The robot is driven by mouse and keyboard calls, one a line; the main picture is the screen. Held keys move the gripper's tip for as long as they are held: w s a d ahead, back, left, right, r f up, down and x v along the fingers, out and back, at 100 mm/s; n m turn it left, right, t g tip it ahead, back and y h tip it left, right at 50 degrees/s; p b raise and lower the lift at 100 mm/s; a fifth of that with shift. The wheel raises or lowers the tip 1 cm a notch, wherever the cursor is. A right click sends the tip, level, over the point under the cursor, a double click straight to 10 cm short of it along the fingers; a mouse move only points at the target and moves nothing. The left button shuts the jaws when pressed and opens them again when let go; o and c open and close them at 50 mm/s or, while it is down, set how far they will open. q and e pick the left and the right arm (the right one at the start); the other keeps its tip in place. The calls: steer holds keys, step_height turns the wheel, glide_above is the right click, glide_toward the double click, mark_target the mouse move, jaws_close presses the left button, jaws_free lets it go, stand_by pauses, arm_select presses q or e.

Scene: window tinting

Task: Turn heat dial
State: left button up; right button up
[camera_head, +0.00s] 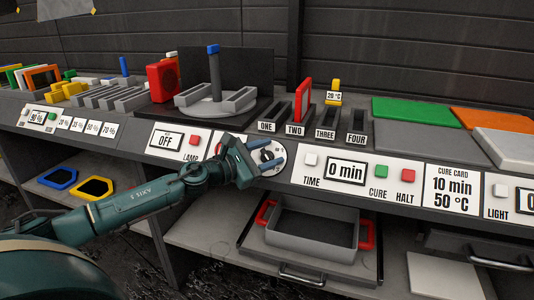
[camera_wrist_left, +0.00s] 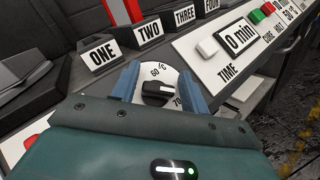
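The heat dial (camera_head: 270,157) is a round white disc with a black knob on the front panel, right of the LAMP button. In the left wrist view the dial (camera_wrist_left: 158,86) shows 60 and 70 marks and °C. My left gripper (camera_head: 260,162) is at the dial, its two blue-grey fingers on either side of the black knob. In the left wrist view the fingers of the gripper (camera_wrist_left: 163,88) are apart, with the knob between them; I see gaps, so it does not look clamped. Part of the dial is hidden behind the gripper. My right gripper is not in view.
Right of the dial are a TIME button (camera_head: 311,159), a 0 min display (camera_head: 346,171), and CURE and HALT buttons. An OFF display (camera_head: 166,140) is to the left. Slots ONE to FOUR stand above. A grey tray with red handles (camera_head: 312,228) sits on the shelf below.

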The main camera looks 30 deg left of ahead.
arm_select(q)
steer(key=c, duration=0.7)
